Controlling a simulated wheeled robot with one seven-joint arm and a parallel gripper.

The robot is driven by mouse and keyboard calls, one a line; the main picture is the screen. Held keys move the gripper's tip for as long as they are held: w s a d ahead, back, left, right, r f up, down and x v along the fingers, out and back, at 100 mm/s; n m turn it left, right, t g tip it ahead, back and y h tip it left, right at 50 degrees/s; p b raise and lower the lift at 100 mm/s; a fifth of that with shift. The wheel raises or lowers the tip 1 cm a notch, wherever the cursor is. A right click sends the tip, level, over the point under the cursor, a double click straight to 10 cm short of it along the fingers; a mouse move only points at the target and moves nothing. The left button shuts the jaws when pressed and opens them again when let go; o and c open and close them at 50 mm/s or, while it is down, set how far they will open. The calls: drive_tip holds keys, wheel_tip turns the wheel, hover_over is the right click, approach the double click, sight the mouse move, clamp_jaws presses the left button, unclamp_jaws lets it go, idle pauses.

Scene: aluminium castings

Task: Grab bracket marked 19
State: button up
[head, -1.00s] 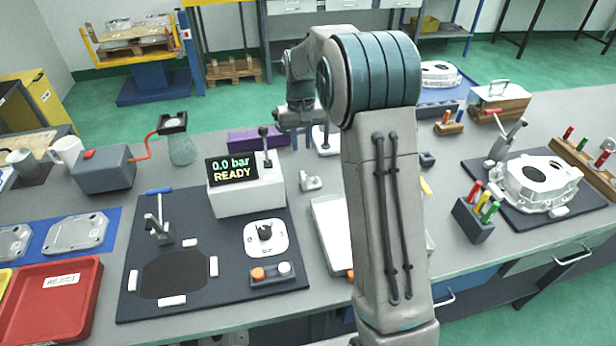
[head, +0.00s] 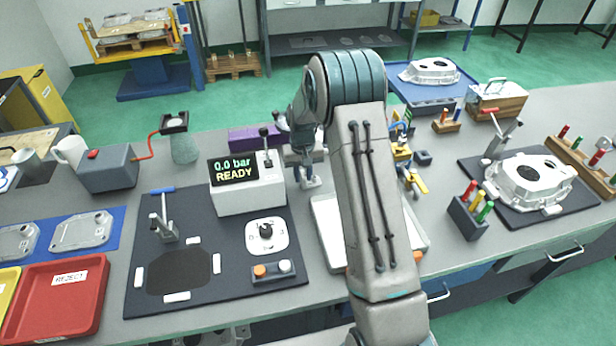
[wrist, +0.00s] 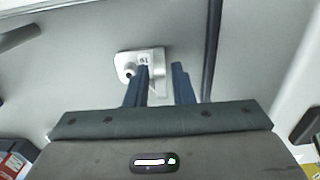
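A small silvery bracket (wrist: 147,60) with a round boss and a flat plate shows in the wrist view, just beyond my fingertips. Dark marks show on its face, too small to read surely. In the head view the bracket (head: 311,183) lies on the grey bench, right of the READY box, partly covered by my gripper. My gripper (wrist: 163,72) is open, with two dark blue fingers. The left finger overlaps part of the bracket, and a pale part of it shows between the fingers. I cannot tell whether they touch it.
The pressure box (head: 247,192) stands close on the left, with a purple block (head: 252,138) behind. A white tray-like plate (head: 328,235) lies in front, partly behind my arm. A blue-and-yellow clamp tool (head: 412,180) is at the right.

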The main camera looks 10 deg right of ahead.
drive_tip(key=shift+f, duration=0.6)
clamp_jaws()
